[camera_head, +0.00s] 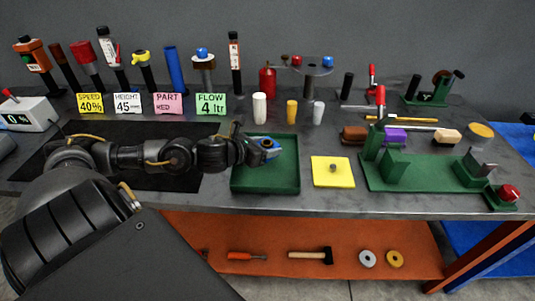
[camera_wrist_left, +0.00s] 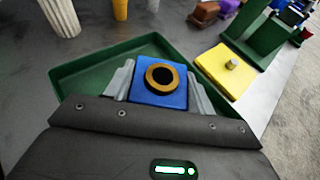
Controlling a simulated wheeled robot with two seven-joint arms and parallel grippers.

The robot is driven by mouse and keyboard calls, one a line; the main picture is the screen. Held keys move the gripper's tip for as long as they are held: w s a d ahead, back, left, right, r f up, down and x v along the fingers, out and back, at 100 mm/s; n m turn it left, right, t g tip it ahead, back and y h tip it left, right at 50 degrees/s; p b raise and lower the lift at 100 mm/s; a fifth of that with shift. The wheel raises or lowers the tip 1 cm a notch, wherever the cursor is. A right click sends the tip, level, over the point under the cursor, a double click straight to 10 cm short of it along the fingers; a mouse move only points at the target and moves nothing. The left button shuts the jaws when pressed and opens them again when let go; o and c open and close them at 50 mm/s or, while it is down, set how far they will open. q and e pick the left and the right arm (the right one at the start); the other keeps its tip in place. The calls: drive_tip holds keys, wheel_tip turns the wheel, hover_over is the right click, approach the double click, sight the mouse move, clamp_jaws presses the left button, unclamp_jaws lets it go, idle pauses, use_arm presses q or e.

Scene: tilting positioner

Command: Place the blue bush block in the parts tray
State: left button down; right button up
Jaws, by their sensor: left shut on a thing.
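The blue bush block (camera_wrist_left: 161,94) has a dark bore with a bronze ring on its top face. My left gripper (camera_head: 266,149) is shut on it, with one grey finger on each side in the left wrist view (camera_wrist_left: 158,90). The block also shows in the head view (camera_head: 267,143), over the back part of the green parts tray (camera_head: 265,191). The tray's rim and floor also show in the left wrist view (camera_wrist_left: 85,75). Whether the block touches the tray floor cannot be told. My right gripper is in neither view.
A yellow plate with a grey knob (camera_head: 333,172) lies just right of the tray. Farther right is a green fixture (camera_head: 420,173) with a red-handled clamp. White and yellow cylinders (camera_head: 259,108) stand behind the tray. A black mat (camera_head: 110,185) lies to its left.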

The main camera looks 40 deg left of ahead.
use_arm(q)
wheel_tip(320, 180, down, 3)
drive_tip(key=shift+w+r, duration=0.15)
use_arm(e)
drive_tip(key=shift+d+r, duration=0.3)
use_arm(q)
drive_tip(key=shift+f, duration=0.3)
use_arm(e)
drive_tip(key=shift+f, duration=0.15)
use_arm(q)
drive_tip(key=c, duration=0.5)
unclamp_jaws()
drive_tip(key=shift+d, duration=0.1)
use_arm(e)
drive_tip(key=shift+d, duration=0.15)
